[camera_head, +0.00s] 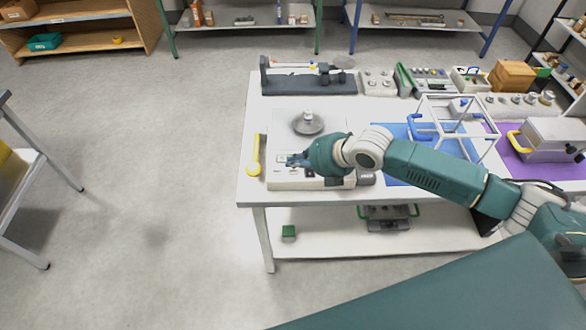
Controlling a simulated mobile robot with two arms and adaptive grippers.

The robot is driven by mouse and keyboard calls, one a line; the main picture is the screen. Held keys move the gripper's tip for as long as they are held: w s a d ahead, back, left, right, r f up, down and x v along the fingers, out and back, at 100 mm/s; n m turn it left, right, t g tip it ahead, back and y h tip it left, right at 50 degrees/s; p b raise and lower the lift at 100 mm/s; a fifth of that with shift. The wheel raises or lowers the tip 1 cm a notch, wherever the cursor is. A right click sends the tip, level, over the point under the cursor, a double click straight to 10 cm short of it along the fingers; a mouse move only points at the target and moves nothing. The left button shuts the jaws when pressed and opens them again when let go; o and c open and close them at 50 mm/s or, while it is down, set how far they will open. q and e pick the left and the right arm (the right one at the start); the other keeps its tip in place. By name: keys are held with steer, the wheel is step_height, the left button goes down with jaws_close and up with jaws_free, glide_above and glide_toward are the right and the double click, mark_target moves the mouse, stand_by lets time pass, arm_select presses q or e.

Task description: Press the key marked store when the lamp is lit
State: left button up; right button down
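A white weighing device (284,178) stands at the left end of the white table, with a grey round pan and a knob-topped weight (308,121) on it. My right gripper (292,160) reaches in from the right and is over the front panel of the device. Its fingers are small and dark, and I cannot tell whether they are open or shut, or whether they touch a key. The gripper and wrist hide part of the panel. The store key and the lamp cannot be made out at this size. My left gripper is not in view.
A yellow long-handled object (256,158) lies left of the device. Behind it is a dark balance-like instrument (305,82). A white open frame (467,112) stands on a blue mat (395,132). A grey case (553,135) sits on a purple mat.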

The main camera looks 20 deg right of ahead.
mark_target(294, 173)
step_height(294, 173, up, 4)
steer(key=p, duration=0.3)
steer(key=shift+r, duration=0.2)
stand_by(0.5)
